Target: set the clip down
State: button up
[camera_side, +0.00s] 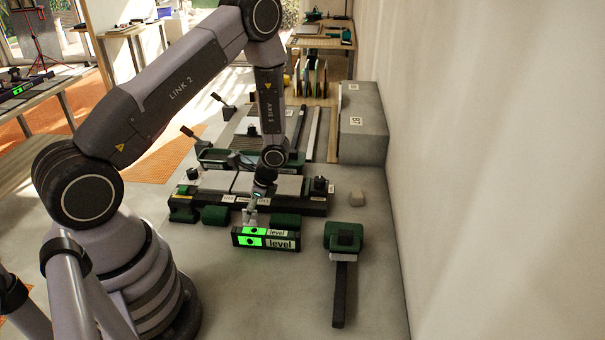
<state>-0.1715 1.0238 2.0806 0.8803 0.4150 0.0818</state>
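My gripper (250,216) points down just behind a black level box with bright green displays (266,240), which stands on the floor in front of the dark rail. The fingers are small and pale here, and I cannot tell whether they are apart or closed. I cannot make out a clip in or below them; it may be hidden or too small to see. Grey tiles (283,186) lie behind the dark labelled rail (316,207), partly covered by my wrist.
Green blocks (215,216) sit along the rail's front. A grey box (363,135) stands by the wall. The floor in front of the level box is clear.

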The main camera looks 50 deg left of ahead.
jog(key=w+d+r+n+t, duration=0.1)
jog(key=d+r, duration=0.2)
jog(key=r, duration=0.8)
jog(key=w+d+r+n+t, duration=0.1)
jog(key=d+r+n, duration=0.1)
jog(key=r, duration=1)
jog(key=s+d+r+n+t+h, duration=0.1)
jog(key=s+d+r+n+t, duration=0.2)
jog(key=s+r, duration=0.5)
jog(key=s+d+r+n+t+h, duration=0.2)
jog(key=s+d+r+n+t, duration=0.1)
jog(key=s+r, duration=0.5)
jog(key=shift+s+d+t, duration=0.2)
jog(key=shift+s+t, duration=0.2)
jog(key=shift+s, duration=0.3)
